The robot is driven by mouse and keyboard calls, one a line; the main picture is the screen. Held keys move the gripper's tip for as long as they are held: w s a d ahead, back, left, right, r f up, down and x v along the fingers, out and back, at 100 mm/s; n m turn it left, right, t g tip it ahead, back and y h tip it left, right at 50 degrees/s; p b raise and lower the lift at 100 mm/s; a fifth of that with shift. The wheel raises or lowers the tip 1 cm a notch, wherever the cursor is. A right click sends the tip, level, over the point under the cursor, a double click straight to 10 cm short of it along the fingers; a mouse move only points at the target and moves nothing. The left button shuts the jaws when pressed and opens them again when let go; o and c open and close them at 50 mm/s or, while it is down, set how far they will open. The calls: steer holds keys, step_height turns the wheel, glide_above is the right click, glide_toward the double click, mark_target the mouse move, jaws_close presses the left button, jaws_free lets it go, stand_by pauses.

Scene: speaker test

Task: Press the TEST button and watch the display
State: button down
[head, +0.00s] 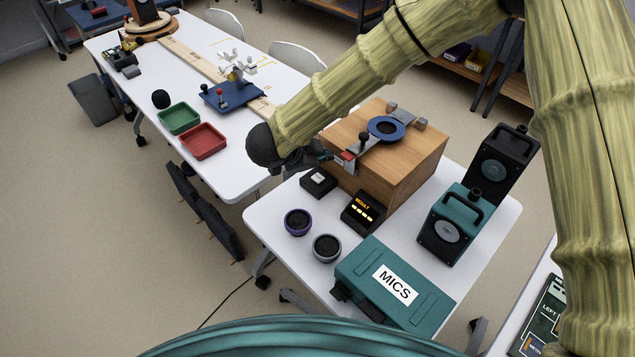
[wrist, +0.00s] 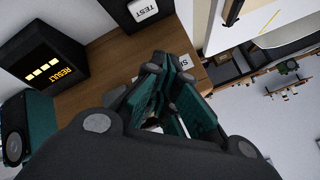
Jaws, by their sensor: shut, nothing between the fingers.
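The TEST button (head: 318,177) is a white cap on a small black box near the left edge of the table. In the wrist view the button (wrist: 143,9), lettered TEST, is partly cut off at the top edge. The display (head: 363,212) is a black box lettered RESULT, with several short amber marks lit; it also shows at the left of the wrist view (wrist: 48,65). My gripper (head: 324,156) is above and behind the button, apart from it in the head view. In the wrist view its teal fingers (wrist: 165,72) are shut and empty.
A wooden speaker box (head: 405,178) with a blue ring stands behind the display. Two round cups (head: 298,222) and a teal MICS case (head: 372,272) are in front. Teal speakers (head: 447,228) stand at the right. A long table with green and red trays (head: 203,141) is at the left.

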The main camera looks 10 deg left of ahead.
mark_target(318, 178)
steer(key=f, duration=0.1)
steer(key=w+f+b, duration=0.1)
steer(key=f, duration=0.1)
steer(key=shift+s+f, duration=0.3)
steer(key=shift+f, duration=0.15)
steer(key=shift+w+f, duration=0.15)
steer(key=shift+f, duration=0.3)
steer(key=shift+r, duration=0.1)
steer(key=shift+f, duration=0.9)
stand_by(1.5)
steer(key=shift+r, duration=0.15)
steer(key=shift+r+p, duration=0.75)
steer(key=shift+p, duration=0.1)
